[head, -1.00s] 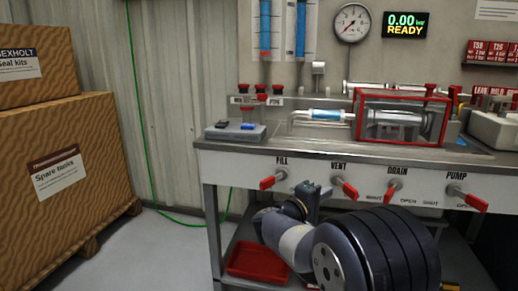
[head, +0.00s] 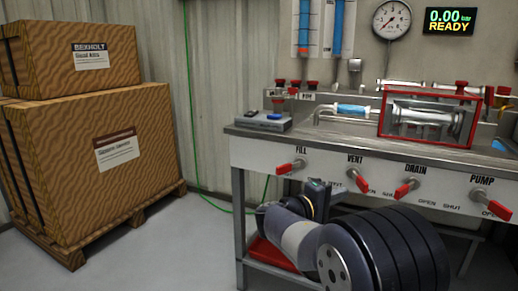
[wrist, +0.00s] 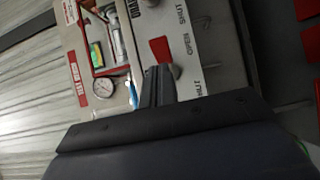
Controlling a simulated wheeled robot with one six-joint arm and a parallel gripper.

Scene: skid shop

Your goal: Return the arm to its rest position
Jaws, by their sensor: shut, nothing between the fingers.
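My arm is folded low in front of the bench in the head view, with its dark wrist end near the bench's front panel. My gripper shows in the wrist view (wrist: 159,85) as dark fingers close together, shut and empty. Past the fingertips there is a red valve handle (wrist: 160,49) on the pale panel; I cannot tell the gap between them. In the head view the fingers are too small to make out clearly.
The test bench (head: 262,152) has red FILL (head: 290,167), VENT (head: 357,170), DRAIN (head: 405,187) and PUMP (head: 490,205) handles along its front. A red-framed guard (head: 432,90) stands on top.

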